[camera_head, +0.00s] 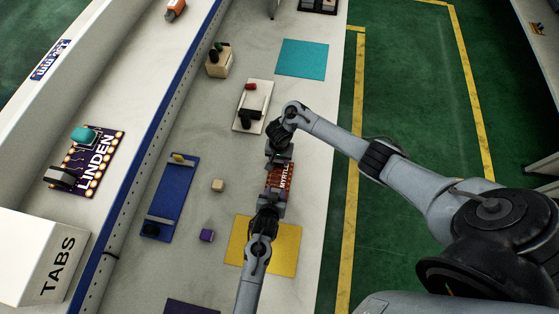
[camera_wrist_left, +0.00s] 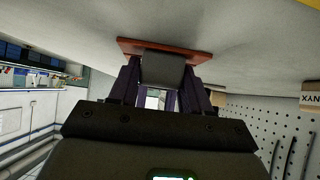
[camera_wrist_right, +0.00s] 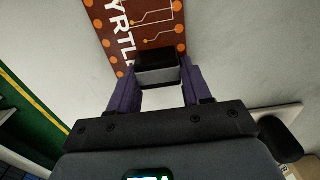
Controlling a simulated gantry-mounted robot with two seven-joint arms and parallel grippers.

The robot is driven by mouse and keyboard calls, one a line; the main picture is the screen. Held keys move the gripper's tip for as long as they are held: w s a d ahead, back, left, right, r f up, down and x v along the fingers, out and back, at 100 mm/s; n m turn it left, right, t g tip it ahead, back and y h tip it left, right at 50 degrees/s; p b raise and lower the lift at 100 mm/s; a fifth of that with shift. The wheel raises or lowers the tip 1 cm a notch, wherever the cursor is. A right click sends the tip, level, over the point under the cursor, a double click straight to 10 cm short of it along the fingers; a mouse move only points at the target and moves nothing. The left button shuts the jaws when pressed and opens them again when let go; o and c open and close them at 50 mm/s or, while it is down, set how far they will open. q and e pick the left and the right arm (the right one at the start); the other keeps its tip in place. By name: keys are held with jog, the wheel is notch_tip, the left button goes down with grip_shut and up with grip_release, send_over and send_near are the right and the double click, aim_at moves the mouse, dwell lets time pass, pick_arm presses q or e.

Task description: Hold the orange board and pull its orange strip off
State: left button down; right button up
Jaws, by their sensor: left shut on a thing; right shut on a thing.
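The orange board (camera_head: 279,178), marked with white letters reading about MYRTLE, is held between my two grippers near the bench's right edge. Its printed face shows in the right wrist view (camera_wrist_right: 155,22). My left gripper (camera_head: 268,203) is shut on the board's lower end. In the left wrist view the board (camera_wrist_left: 195,53) appears as a thin orange edge just past the left fingers (camera_wrist_left: 162,75). My right gripper (camera_head: 279,156) is shut on the upper end; its fingers (camera_wrist_right: 158,75) cover the last letters. I cannot tell the orange strip apart from the board.
A yellow mat (camera_head: 285,250) lies below the board and a teal mat (camera_head: 302,59) above. A blue fixture (camera_head: 172,195), tan cube (camera_head: 218,185), purple cube (camera_head: 207,236) and white fixture (camera_head: 252,105) are to the left. A LINDEN board (camera_head: 92,160) and TABS box (camera_head: 35,255) stand farther left.

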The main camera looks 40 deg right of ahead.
pick_arm(q)
jog(key=shift+s+a+f, duration=0.25)
jog(key=shift+s+a, duration=0.15)
jog(key=shift+a, duration=0.15)
jog(key=shift+s+a+f, duration=0.25)
jog(key=shift+s+a, duration=0.15)
jog(key=shift+a, duration=0.1)
jog(key=shift+s+a, duration=0.5)
jog(key=shift+a, duration=0.15)
jog(key=shift+s+a, duration=0.45)
jog(key=shift+a, duration=0.2)
jog(key=shift+r, duration=0.85)
pick_arm(e)
jog(key=shift+s+a+f, duration=0.1)
pick_arm(q)
notch_tip(320, 180, up, 8)
jog(key=shift+w+d, duration=0.15)
jog(key=shift+d, duration=0.05)
dwell(0.4)
pick_arm(e)
jog(key=o, duration=1.1)
jog(key=shift+o, duration=0.2)
